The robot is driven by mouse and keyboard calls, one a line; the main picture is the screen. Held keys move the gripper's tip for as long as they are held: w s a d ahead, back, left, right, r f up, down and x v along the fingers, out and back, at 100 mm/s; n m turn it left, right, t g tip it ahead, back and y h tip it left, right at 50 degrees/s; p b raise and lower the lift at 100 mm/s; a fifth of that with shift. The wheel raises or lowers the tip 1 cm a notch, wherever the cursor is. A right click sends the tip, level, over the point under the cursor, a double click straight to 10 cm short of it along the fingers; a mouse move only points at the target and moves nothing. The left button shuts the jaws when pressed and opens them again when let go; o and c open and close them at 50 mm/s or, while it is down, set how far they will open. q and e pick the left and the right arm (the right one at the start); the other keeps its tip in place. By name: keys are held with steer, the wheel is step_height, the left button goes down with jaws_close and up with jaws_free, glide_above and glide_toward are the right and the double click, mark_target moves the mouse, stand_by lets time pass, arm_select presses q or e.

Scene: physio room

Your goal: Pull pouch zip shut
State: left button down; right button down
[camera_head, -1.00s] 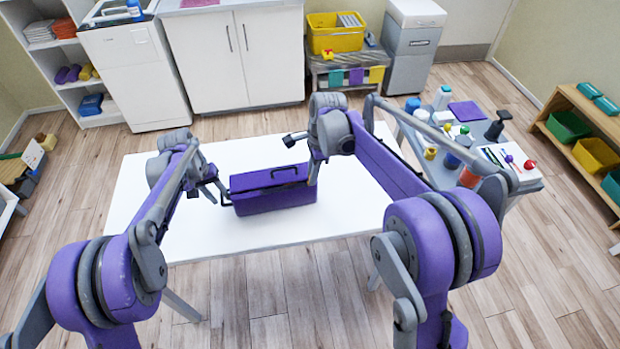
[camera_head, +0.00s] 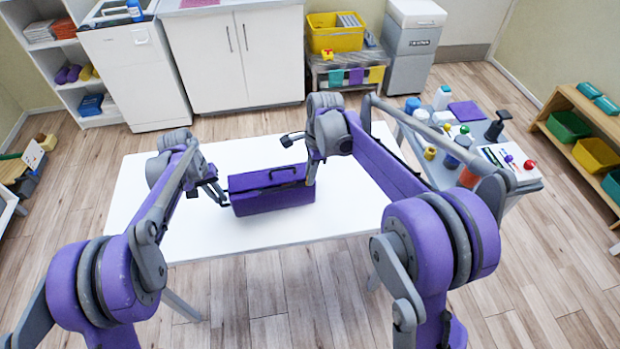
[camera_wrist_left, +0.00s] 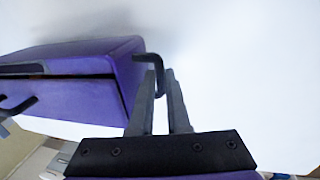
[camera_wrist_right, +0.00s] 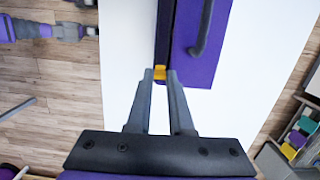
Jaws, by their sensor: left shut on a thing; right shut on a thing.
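The purple pouch (camera_head: 270,200) is box-shaped with a black top handle and lies on the white table (camera_head: 190,238). My left gripper (camera_head: 224,203) is at its left end, shut on a dark bent tab (camera_wrist_left: 150,60) that sticks out from the pouch in the left wrist view. A dark gap runs along the pouch side there. My right gripper (camera_head: 311,181) is at the right end. In the right wrist view it is shut on the yellow zip pull (camera_wrist_right: 160,72), at the end of a dark strip (camera_wrist_right: 163,35). The pull is hidden in the head view.
The table around the pouch is clear. A side table (camera_head: 528,184) with bottles and small items stands to the right, close to my right arm. A white cabinet (camera_head: 235,60) stands behind the table. Wooden shelves with green and yellow bins (camera_head: 596,155) are at far right.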

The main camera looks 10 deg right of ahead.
arm_select(q)
steer(key=shift+d, duration=0.1)
arm_select(e)
steer(key=shift+a, duration=6.35)
steer(key=c, duration=0.8)
jaws_free()
steer(key=shift+o, duration=0.2)
steer(key=shift+d, duration=0.1)
step_height(320, 180, up, 8)
arm_select(q)
steer(key=c, duration=0.9)
jaws_free()
